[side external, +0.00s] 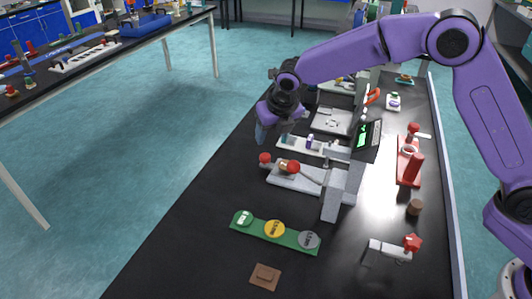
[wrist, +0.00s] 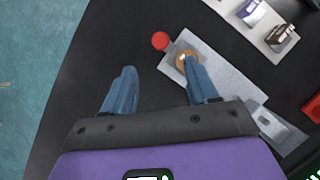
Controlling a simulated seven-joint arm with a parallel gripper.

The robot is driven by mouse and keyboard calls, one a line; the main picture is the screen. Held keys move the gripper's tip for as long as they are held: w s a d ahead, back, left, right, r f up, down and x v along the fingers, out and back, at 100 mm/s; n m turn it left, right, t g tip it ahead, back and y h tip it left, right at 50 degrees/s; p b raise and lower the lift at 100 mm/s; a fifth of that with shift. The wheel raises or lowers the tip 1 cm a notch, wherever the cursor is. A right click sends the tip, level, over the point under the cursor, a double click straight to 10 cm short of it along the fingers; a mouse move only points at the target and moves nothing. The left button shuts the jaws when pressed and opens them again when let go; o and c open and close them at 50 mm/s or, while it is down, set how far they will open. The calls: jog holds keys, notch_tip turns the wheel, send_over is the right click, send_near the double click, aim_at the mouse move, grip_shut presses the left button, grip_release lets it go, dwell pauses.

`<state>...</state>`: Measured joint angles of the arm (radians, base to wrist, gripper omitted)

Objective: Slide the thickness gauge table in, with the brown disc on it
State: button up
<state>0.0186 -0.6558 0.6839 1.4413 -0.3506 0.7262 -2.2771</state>
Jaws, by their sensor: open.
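The thickness gauge has a light grey base (side external: 292,184) and stands on the dark bench. It also shows in the wrist view (wrist: 232,84). A red knob (side external: 265,158) sticks out at the left end of its table, and also shows in the wrist view (wrist: 160,40). The brown disc (wrist: 183,57) lies on the table beside the knob, partly covered by my right finger in the wrist view. In the side view the disc (side external: 283,166) is small, near another red knob. My gripper (side external: 262,137) is open and empty, above the bench near the knob; its fingers (wrist: 160,84) are spread apart.
A green strip (side external: 258,234) with several round pieces and a brown block (side external: 265,277) lie in front. The gauge's dark display (side external: 367,140) stands to the right. A white rack (side external: 310,146) lies behind. The bench left of the gauge is clear.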

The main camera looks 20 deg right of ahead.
aim_at(266, 156)
jog(key=x, duration=1)
jog(key=shift+w+f, duration=0.25)
jog(key=shift+f, duration=0.1)
jog(key=shift+s, duration=0.1)
grip_shut()
